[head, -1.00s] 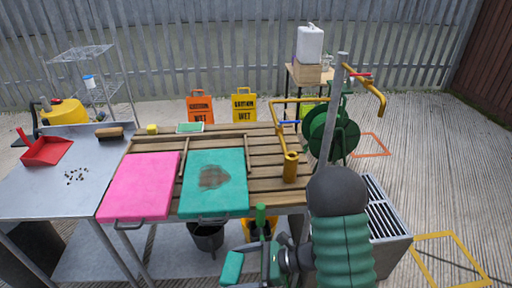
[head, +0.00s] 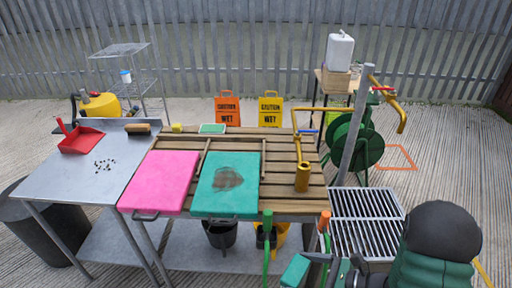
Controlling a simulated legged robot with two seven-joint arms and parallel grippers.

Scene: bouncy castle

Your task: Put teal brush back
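A teal block-shaped thing, which looks like the teal brush (head: 295,271), shows at the bottom of the head view. It is at the tip of my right gripper (head: 333,268), which appears shut on it, in front of the table's front edge. The arm partly hides the grip, and the brush's bristles cannot be made out. My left gripper is not in view.
The slatted wooden table (head: 283,170) bears a pink board (head: 160,182), a stained teal board (head: 240,198) and a yellow tap (head: 302,175). A metal table (head: 60,185) with a red dustpan (head: 80,140) is left. A metal grate (head: 365,222) lies right.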

